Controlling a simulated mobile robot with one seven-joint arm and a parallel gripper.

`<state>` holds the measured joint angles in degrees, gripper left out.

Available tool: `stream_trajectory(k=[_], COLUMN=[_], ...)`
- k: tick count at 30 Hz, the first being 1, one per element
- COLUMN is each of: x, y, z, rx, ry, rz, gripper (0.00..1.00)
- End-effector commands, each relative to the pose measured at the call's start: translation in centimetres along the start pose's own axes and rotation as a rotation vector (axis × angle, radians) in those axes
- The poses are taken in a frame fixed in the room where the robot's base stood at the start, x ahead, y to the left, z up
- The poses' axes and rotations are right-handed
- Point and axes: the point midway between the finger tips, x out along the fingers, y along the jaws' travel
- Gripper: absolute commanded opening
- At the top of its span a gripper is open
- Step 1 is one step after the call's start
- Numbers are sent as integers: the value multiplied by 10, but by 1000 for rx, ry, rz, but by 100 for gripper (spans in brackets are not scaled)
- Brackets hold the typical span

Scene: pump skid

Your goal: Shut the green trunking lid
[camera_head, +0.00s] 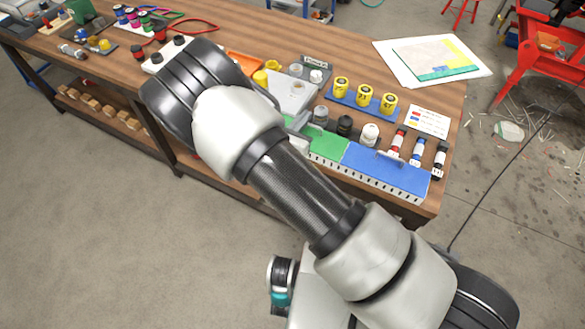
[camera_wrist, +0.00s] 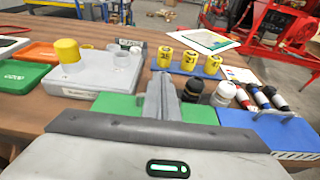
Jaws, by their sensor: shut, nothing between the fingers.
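The green trunking lid (camera_head: 328,147) is on the white slotted trunking along the bench's front edge, left of a blue lid (camera_head: 385,172). It looks roughly level with the blue lid, but I cannot tell whether it is fully shut. In the wrist view the green lid (camera_wrist: 118,103) shows on both sides of my gripper (camera_wrist: 162,88). The fingers are together and empty, over the middle of the lid. I cannot tell whether they touch it. My arm hides the lid's left end in the head view.
Behind the lid stand small jars (camera_head: 344,126) and red, blue and black capped tubes (camera_head: 397,140). Yellow numbered cups (camera_head: 364,95) stand on a blue strip further back. A grey box (camera_wrist: 95,75) with a yellow cup is at the left. The blue lid has a raised handle (camera_wrist: 275,113).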

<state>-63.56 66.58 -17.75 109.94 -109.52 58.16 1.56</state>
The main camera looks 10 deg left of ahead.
Motion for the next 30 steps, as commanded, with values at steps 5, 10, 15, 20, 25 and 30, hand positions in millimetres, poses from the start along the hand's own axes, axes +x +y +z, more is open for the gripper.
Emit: stream_trajectory(k=[5,10,15,20,25,30], x=[13,22,27,29,29,29], y=[2,2,2,2,2,2], z=[-5,-8,-9,-9,-9,-9], rx=[1,1,2,2,1,1], ry=[65,64,63,63,63,62], rz=[-2,-1,-2,-1,-1,-1], gripper=[0,0,0,0,0,0])
